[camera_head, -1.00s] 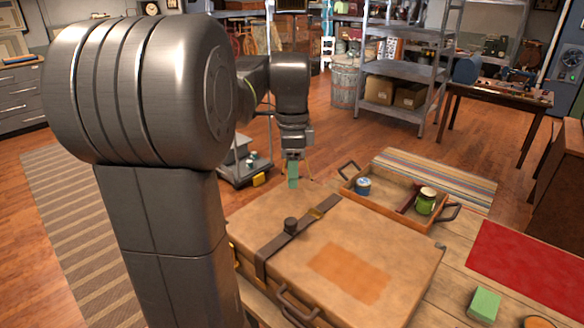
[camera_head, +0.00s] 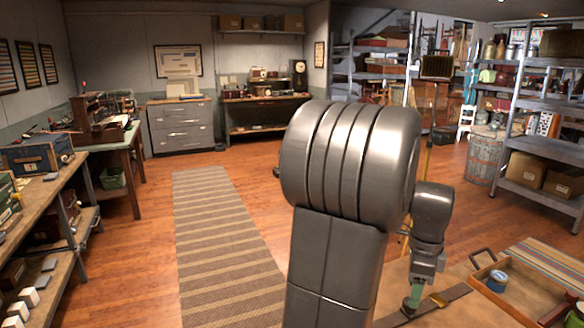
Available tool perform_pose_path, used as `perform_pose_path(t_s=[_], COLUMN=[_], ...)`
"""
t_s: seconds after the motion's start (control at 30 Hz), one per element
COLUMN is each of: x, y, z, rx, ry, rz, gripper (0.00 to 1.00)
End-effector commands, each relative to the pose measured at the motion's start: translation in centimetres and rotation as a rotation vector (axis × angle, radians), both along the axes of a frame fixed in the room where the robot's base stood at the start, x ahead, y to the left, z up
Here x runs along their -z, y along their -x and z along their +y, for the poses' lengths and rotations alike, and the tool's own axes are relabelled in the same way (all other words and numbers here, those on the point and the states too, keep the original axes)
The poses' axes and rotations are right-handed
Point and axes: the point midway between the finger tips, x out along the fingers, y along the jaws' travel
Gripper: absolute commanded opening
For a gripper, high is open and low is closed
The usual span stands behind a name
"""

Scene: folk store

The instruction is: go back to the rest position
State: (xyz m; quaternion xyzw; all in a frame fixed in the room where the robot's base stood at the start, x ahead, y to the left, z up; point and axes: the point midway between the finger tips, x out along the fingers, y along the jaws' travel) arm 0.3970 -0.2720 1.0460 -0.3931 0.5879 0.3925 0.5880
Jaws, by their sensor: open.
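My gripper (camera_head: 415,292) hangs pointing down from my arm at the lower right of the head view. It shows small, above the brown suitcase (camera_head: 452,312) with its dark strap, of which only a part is in view. A small green piece shows at the gripper's tip; I cannot tell whether it is part of the fingers or a thing behind them. The jaws are open. My arm's large grey shoulder hides much of the middle of the view.
A wooden tray (camera_head: 522,290) with a blue-labelled tin (camera_head: 497,281) stands right of the gripper. A striped runner (camera_head: 222,245) lies on open floor at the left. A workbench (camera_head: 50,205) lines the left side, metal shelves (camera_head: 540,185) the right.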

Motion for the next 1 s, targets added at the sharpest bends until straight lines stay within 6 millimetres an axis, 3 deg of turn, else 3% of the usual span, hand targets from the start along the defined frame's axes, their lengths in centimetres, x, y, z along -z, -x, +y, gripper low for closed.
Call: perform_pose_path(t_s=[0.17, 0.5, 1.0], x=[3.3, 3.1, 2.9], y=[0.1, 1.0, 0.7], z=[0.1, 2.5, 1.7], rx=[0.000, 0.000, 0.002], ry=[-0.003, -0.001, -0.001], rz=[0.004, 0.002, 0.003], gripper=[0.52, 0.52, 0.52])
